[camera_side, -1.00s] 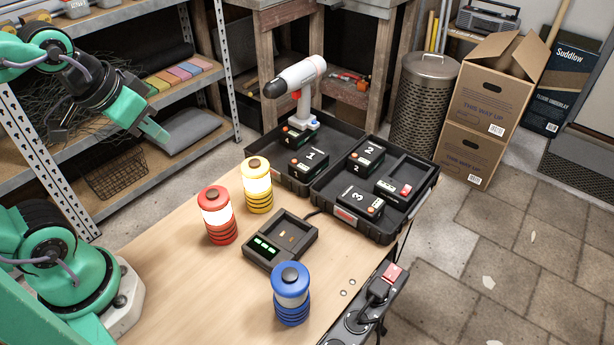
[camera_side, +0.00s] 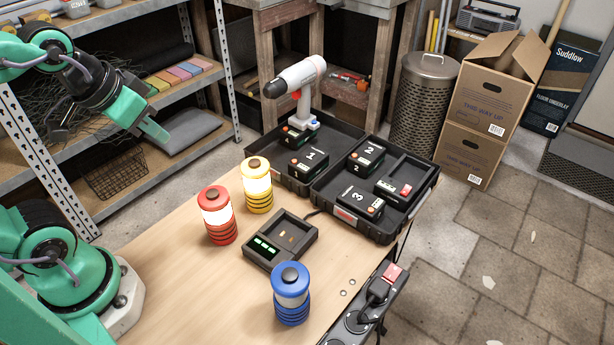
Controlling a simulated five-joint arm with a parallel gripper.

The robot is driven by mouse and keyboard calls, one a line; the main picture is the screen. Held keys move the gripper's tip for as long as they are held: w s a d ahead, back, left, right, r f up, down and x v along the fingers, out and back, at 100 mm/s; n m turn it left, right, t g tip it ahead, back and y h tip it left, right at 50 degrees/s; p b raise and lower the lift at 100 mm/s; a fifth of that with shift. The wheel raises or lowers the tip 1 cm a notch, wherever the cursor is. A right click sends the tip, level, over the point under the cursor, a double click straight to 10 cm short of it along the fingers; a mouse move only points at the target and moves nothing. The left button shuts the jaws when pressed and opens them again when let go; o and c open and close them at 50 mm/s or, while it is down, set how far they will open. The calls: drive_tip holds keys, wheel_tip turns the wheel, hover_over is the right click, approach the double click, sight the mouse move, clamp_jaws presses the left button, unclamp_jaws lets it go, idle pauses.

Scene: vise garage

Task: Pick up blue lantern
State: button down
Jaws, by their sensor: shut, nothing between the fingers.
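The blue lantern (camera_side: 291,294) stands upright on the wooden table (camera_side: 180,285) near its front right edge. It has a blue ribbed base, a white band and a dark round cap. My gripper (camera_side: 160,134) is shut and empty. It hangs in the air at the upper left, well above the table and far from the blue lantern.
A red lantern (camera_side: 217,215) and a yellow lantern (camera_side: 257,185) stand behind the blue one. A black charger (camera_side: 280,240) lies near it. An open black case (camera_side: 368,226) with batteries and a drill (camera_side: 300,90) is at the back. A power strip (camera_side: 350,325) runs along the right edge.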

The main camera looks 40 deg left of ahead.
drive_tip(key=shift+c, duration=2.1)
unclamp_jaws()
drive_tip(key=shift+d, duration=0.1)
drive_tip(key=n+g, duration=0.2)
drive_tip(key=g, duration=0.4)
hover_over(290, 274)
wheel_tip(290, 274, down, 10)
drive_tip(key=shift+r, duration=0.15)
drive_tip(key=shift+f, duration=1.4)
